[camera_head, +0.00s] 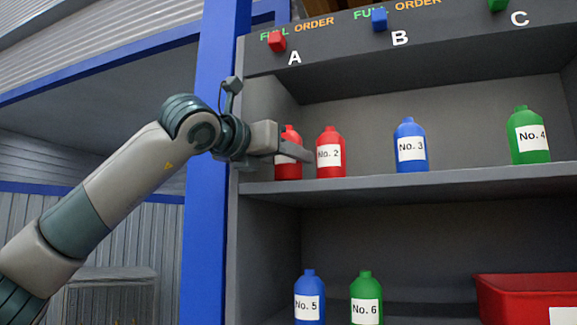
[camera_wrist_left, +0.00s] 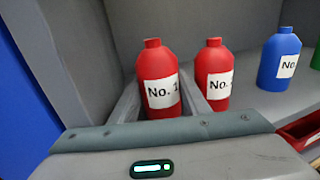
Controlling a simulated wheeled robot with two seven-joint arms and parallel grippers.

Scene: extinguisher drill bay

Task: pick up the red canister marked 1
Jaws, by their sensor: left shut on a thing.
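The red canister marked No. 1 (camera_wrist_left: 158,85) stands upright between the fingers of my left gripper (camera_wrist_left: 161,105) in the left wrist view. In the head view this red canister (camera_head: 290,135) is on the upper shelf at its left end, partly hidden behind my left gripper (camera_head: 297,153). The gripper is shut on it. The red canister No. 2 (camera_head: 330,150) stands close to its right, right beside one finger. My right gripper is not in view.
The blue canister No. 3 (camera_head: 410,135) and green canister No. 4 (camera_head: 528,130) stand further right on the upper shelf (camera_head: 470,178). Below are blue No. 5 (camera_head: 308,285), green No. 6 (camera_head: 365,287) and a red bin (camera_head: 520,290). A blue post (camera_head: 208,220) borders the shelf's left side.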

